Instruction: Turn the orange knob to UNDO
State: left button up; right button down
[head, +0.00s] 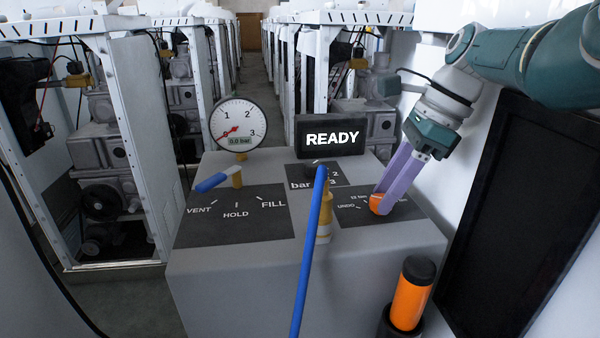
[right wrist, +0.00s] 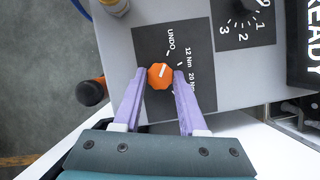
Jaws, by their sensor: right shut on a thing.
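The orange knob (head: 376,204) sits on a dark panel at the right of the grey console. It also shows in the right wrist view (right wrist: 160,77), where its white mark points roughly toward the 12 Nm label. The UNDO label (right wrist: 171,39) is printed on the same panel, with 12 Nm and 20 Nm beside it. My right gripper (head: 384,203) has its purple fingers on either side of the knob and is shut on it. The fingers hide part of the labels in the head view. My left gripper is not in view.
The console also carries a blue-handled valve (head: 213,182), a gauge (head: 238,125) at 0.0 bar, a READY display (head: 331,137) and a black bar knob (head: 316,170). A blue hose (head: 307,260) crosses in front. An orange-and-black tool (head: 411,295) stands at the front right.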

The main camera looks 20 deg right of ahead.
jog(key=shift+c, duration=2.3)
grip_release()
notch_tip(320, 180, up, 20)
jog(key=p, duration=0.6)
